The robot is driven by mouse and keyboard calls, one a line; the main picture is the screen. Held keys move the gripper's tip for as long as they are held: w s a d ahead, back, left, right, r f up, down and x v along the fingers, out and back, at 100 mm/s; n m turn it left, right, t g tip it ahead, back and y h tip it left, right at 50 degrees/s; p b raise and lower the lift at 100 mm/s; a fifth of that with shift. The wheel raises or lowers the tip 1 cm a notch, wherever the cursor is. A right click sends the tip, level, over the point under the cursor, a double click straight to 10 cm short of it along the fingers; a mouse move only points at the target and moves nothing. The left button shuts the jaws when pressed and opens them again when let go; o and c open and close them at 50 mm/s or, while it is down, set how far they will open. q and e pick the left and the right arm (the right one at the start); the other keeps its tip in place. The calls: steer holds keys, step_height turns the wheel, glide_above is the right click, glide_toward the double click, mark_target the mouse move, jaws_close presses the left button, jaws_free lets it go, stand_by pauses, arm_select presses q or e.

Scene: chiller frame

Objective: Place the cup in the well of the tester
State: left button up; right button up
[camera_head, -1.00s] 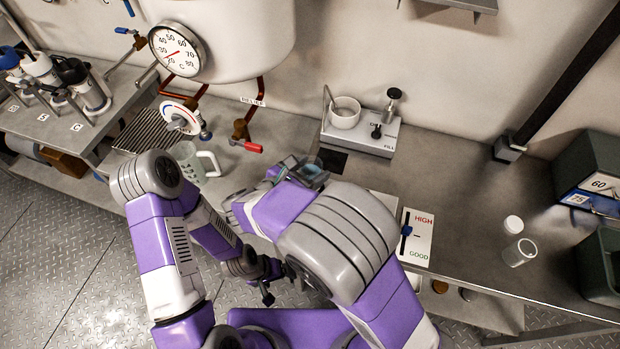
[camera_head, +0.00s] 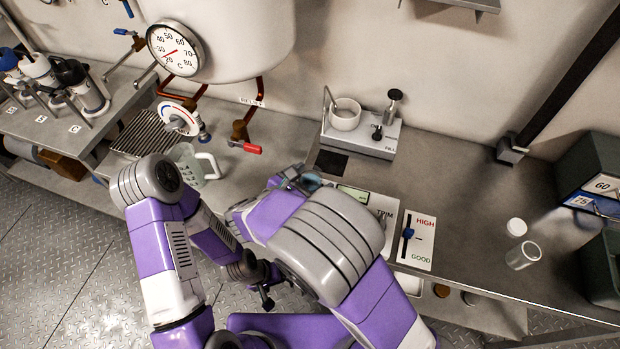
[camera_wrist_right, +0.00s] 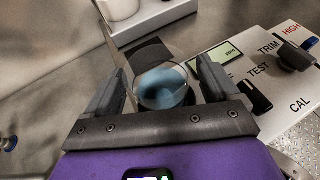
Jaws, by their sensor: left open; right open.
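A small clear cup (camera_wrist_right: 163,86) with bluish contents stands between the fingers of my right gripper (camera_wrist_right: 158,85) in the right wrist view. The fingers are open, with a gap on each side of the cup. In the head view the cup (camera_head: 311,182) is partly hidden by my right gripper (camera_head: 298,178). The tester (camera_wrist_right: 258,72) is a pale panel with a green display, dark knobs and TRIM, TEST and CAL labels. The cup is at its left end; whether it sits in the well is hidden. My left gripper (camera_head: 262,286) is open and empty, low in front of the bench.
A clear jug (camera_head: 188,163) stands left of my right gripper. A grey filling station (camera_head: 375,138) with a white pot is behind. A HIGH/GOOD panel (camera_head: 421,243), a white lid (camera_head: 516,228) and a glass jar (camera_head: 522,256) lie rightward. The bench between is clear.

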steer(key=shift+r, duration=0.2)
steer(key=shift+s+a+r, duration=0.2)
steer(key=shift+a, duration=0.05)
steer(key=p+v, duration=0.2)
steer(key=v, duration=0.4)
steer(key=shift+s+a+r, duration=0.15)
steer(key=shift+s, duration=0.1)
